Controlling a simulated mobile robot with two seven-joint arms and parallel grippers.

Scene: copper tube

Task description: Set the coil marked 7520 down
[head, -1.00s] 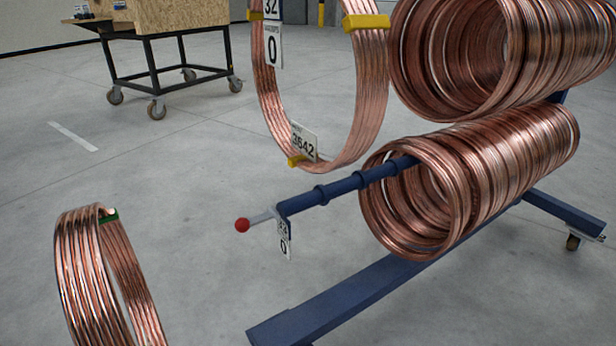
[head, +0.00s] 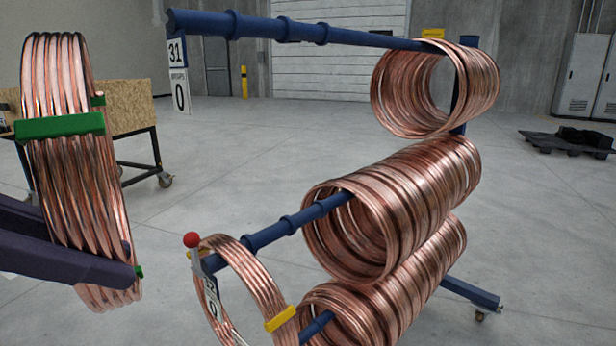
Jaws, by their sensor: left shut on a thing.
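My left gripper (head: 105,255), with dark fingers, comes in from the left and is shut on a copper coil with green clips (head: 62,75). The coil stands upright, seen nearly edge-on, in the air left of the rack (head: 330,207). No number is readable on it, so I cannot tell whether it is the one marked 7520. A coil with a yellow clip (head: 255,285) hangs near the red-ball end of the rack's middle bar, partly cut off below. My right gripper is not in view.
The rack's blue top bar (head: 300,30) has a bare front stretch, with a sign 31 (head: 177,50) at its end. Thick bundles of coils (head: 400,210) fill the rear of the bars. A wooden cart (head: 130,105) stands behind the held coil. Open floor lies between.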

